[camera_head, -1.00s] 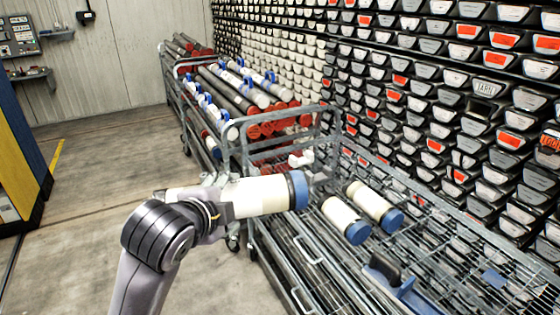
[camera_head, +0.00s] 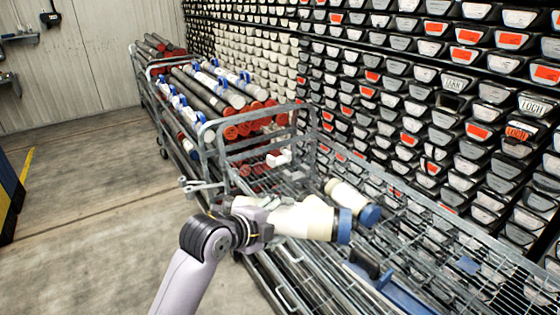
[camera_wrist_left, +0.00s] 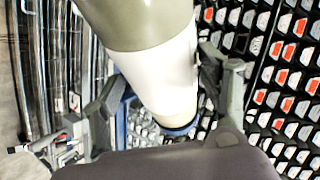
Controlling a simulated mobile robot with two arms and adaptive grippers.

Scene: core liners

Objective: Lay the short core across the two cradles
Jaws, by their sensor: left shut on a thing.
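My left gripper (camera_head: 262,222) is shut on a cream core (camera_head: 306,216) with a blue end cap (camera_head: 343,226), held roughly level over the near part of the wire cart. In the left wrist view the core (camera_wrist_left: 155,75) runs between the two grey fingers of the gripper (camera_wrist_left: 168,100). Another cream core (camera_head: 345,194) with a blue cap lies on the cart just behind the held one. A white block (camera_head: 278,158) sits at the cart's far end; I cannot tell whether it is a cradle. My right gripper is not in view.
The wire cart (camera_head: 440,232) has raised rails and an upright end frame. A blue piece with a dark handle (camera_head: 368,265) lies on its near side. A second cart with dark and white tubes (camera_head: 215,88) stands beyond. Racked core trays (camera_head: 420,90) line the right.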

